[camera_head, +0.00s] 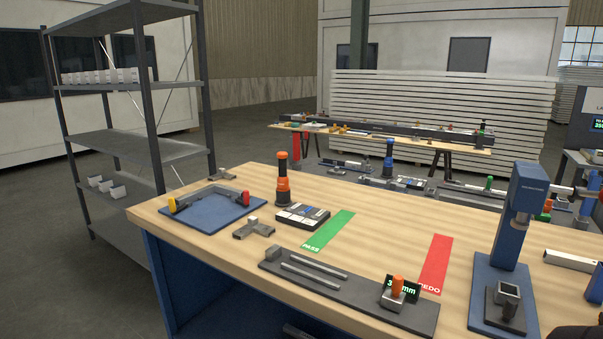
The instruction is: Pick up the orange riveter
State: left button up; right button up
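The orange riveter (283,184) stands upright on the wooden workbench (370,222), towards its far left side. Neither of my grippers can be made out in the head view. A dark shape shows at the bottom right corner, too cropped to identify.
A blue tray with a frame (210,212) lies left of the riveter, and a dark flat device (302,216) sits just right of it. A grey rail fixture (340,288) lies in front. A blue press (512,225) stands at right. Metal shelving (135,145) rises behind left.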

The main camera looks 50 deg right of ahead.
aim_at(283, 180)
jog(key=i+j+z, duration=0.2)
jog(key=i+z, duration=0.25)
jog(key=i+j+z, duration=0.2)
jog(key=z, duration=0.2)
jog(key=i+j+z, duration=0.25)
jog(key=j+z, duration=0.2)
jog(key=i+j+z, duration=0.15)
jog(key=j+z, duration=0.3)
jog(key=i+j+z, duration=0.1)
jog(key=j+z, duration=0.3)
jog(key=j, duration=0.2)
